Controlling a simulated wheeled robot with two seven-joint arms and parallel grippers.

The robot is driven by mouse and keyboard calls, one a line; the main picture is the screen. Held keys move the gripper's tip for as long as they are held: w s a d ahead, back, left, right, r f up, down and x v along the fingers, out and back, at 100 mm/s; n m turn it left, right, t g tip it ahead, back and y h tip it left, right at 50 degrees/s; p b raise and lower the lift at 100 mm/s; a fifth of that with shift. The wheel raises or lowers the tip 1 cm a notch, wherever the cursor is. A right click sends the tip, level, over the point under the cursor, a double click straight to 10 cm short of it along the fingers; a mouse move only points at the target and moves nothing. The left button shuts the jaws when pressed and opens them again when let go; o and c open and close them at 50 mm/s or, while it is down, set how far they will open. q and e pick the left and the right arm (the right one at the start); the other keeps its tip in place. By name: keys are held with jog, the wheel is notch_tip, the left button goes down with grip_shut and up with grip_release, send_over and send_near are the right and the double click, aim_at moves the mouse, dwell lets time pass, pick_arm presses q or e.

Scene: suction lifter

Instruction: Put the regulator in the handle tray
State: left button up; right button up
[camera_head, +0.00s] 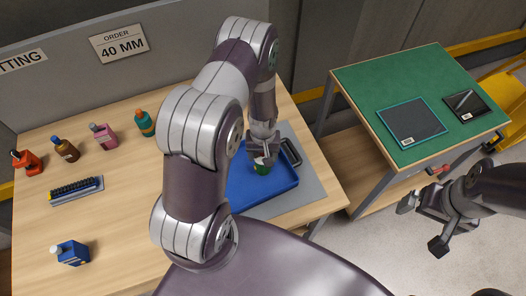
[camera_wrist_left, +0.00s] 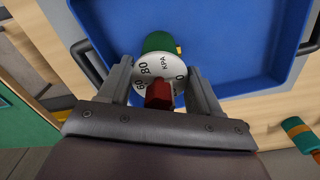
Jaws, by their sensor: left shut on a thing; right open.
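The regulator (camera_wrist_left: 150,72) has a white dial marked KPA, a green body and a red part. My left gripper (camera_wrist_left: 158,80) is shut on it. In the head view my left gripper (camera_head: 262,150) is over the blue handle tray (camera_head: 243,195), and only a green bit of the regulator (camera_head: 262,169) shows below it. The tray has black side handles and a bare blue floor; it also shows in the wrist view (camera_wrist_left: 230,50). I cannot tell whether the regulator touches the tray floor. My right gripper (camera_head: 421,226) is open and empty, off the table at the right.
The tray lies on a grey mat (camera_head: 318,192) on the wooden table. A green-topped bench (camera_head: 375,85) holds a teal-edged panel (camera_head: 411,121) and a black tray (camera_head: 469,106).

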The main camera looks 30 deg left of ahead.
pick_arm(q)
jog(key=shift+w+d+f, duration=0.1)
jog(key=shift+f, duration=0.1)
jog(key=o, duration=1.5)
jog(key=shift+d+r, duration=0.1)
